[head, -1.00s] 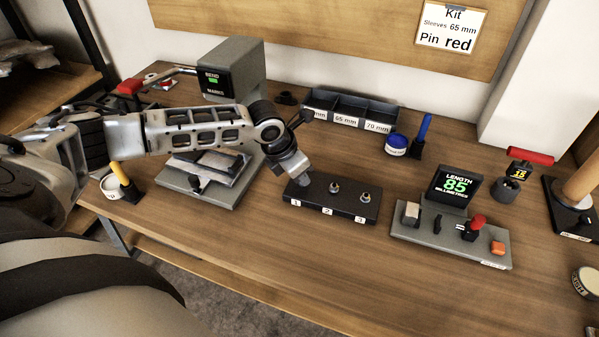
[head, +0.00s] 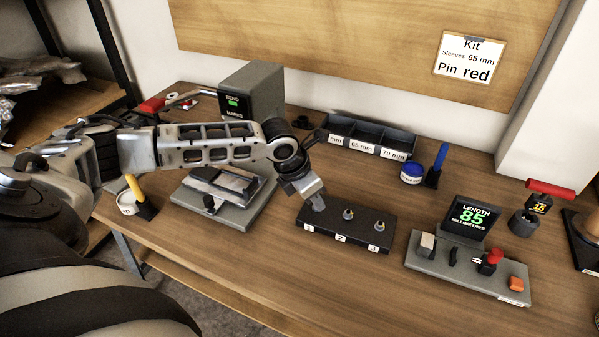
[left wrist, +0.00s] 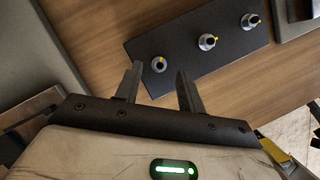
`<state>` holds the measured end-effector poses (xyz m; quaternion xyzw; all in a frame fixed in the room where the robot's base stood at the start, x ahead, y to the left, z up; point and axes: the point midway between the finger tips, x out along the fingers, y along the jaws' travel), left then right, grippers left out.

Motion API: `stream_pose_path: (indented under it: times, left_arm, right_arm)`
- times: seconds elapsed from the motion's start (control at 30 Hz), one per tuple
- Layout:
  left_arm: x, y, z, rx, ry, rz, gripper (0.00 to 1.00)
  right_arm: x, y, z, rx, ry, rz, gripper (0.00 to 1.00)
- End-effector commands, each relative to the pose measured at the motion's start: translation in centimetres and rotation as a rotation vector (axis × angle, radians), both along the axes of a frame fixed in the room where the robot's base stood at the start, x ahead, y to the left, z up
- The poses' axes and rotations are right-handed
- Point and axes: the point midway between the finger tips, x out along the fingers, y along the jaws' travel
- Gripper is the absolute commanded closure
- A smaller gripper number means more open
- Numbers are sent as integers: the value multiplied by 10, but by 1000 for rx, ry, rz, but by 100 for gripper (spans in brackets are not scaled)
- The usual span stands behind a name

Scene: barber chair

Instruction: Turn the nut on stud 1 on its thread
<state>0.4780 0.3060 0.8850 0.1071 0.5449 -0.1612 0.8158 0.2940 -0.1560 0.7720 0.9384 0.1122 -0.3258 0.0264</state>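The black stud block (head: 345,231) lies on the bench with labels 1, 2 and 3 along its front. Nuts on stud 2 (head: 348,214) and stud 3 (head: 379,226) show in the head view; stud 1 is hidden there behind my left gripper (head: 319,204). The fingers stand apart, with a visible gap on both sides of the nut. Whether the tips are level with it is unclear. My right gripper is not in view.
The grey bending device (head: 232,206) stands left of the block, close under my left arm. A length gauge (head: 467,267) reading 85 stands to the right. A sleeve bin (head: 368,137) is behind. The bench in front of the block is clear.

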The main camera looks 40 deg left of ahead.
Motion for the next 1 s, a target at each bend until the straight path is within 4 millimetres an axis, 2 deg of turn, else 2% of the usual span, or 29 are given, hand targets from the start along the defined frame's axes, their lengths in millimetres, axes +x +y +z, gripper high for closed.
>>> stream_pose_path:
  times: [0.3, 0.5, 0.7, 1.0]
  left_arm:
    - [-26, 13, 71, 4, -6, 1, 61]
    - [-41, 18, 108, 3, -5, 2, 61]
    - [-49, 20, 128, 2, -3, 1, 61]
    - [-50, 21, 132, 1, -2, 1, 61]
  right_arm:
    - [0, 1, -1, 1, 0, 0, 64]
    - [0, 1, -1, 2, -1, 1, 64]
    - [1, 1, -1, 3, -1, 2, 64]
    - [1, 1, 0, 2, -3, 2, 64]
